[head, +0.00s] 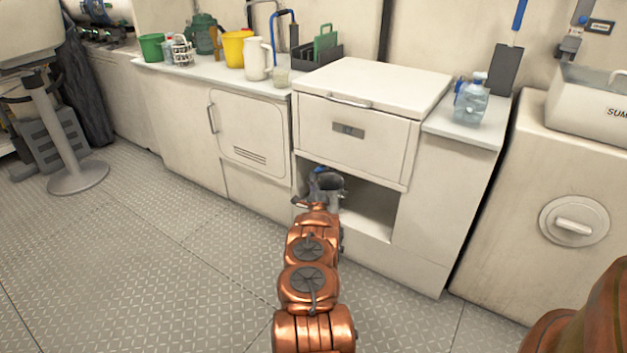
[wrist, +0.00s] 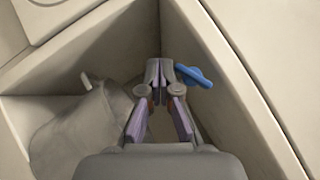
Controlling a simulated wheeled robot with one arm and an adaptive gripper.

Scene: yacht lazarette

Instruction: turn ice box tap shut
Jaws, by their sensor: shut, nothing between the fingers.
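The tap has a blue handle (wrist: 196,76), which shows in the wrist view just right of my fingertips, against the recess's side wall. It lies slanted, its right end lower. My gripper (wrist: 159,70) is shut and empty. Its tips are close to the handle's left end; I cannot tell whether they touch. In the head view my gripper (head: 322,177) is inside the left part of the open recess under the ice box (head: 372,88), with a speck of blue by it. The tap's body is hidden there. The ice box's lid is down.
The recess (head: 374,212) has pale walls close around my gripper. A grey, rumpled thing (wrist: 75,128) lies at left in the wrist view. A cupboard door (head: 250,130) is left of the recess. A water bottle (head: 470,101) stands on the right counter. The floor in front is clear.

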